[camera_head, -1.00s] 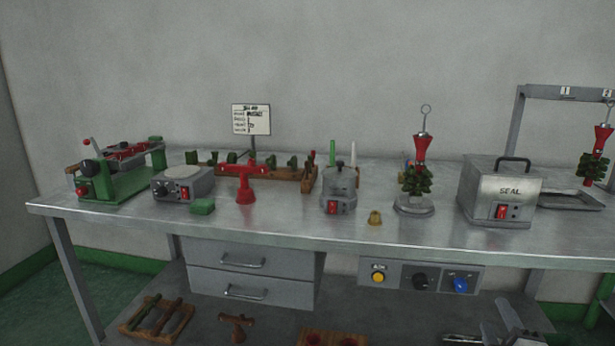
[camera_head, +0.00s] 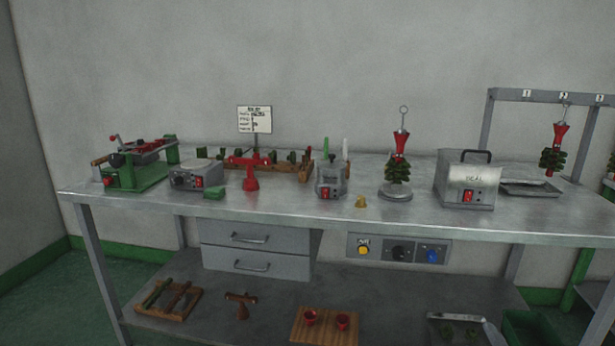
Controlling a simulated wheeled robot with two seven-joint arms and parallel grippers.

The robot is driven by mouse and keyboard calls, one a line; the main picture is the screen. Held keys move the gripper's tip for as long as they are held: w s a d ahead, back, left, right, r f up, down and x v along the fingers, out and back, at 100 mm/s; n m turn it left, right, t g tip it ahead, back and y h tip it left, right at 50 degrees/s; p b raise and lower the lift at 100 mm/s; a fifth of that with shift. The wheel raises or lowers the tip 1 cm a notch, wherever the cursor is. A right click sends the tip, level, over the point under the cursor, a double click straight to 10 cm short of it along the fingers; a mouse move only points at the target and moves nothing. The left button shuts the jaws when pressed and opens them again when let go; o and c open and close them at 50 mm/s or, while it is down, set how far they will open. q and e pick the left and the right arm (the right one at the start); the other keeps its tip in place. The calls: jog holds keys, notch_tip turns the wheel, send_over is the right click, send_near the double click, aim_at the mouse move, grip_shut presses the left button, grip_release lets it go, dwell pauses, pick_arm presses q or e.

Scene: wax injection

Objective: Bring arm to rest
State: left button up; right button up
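Neither of my grippers shows in the head view now, so I cannot see what they hold. The workbench (camera_head: 330,216) stands ahead against the wall. On it a red and green wax tree (camera_head: 398,170) stands upright on a round grey base. A second wax tree (camera_head: 553,150) hangs from the numbered grey rack (camera_head: 490,120) at the right. The metal SEAL box (camera_head: 468,183) stands between the two trees.
A green clamp machine (camera_head: 140,172) stands at the bench's left end, beside a grey hot-plate unit (camera_head: 197,178). The lower shelf holds a wooden rack (camera_head: 168,300) and a board with red cups (camera_head: 325,328).

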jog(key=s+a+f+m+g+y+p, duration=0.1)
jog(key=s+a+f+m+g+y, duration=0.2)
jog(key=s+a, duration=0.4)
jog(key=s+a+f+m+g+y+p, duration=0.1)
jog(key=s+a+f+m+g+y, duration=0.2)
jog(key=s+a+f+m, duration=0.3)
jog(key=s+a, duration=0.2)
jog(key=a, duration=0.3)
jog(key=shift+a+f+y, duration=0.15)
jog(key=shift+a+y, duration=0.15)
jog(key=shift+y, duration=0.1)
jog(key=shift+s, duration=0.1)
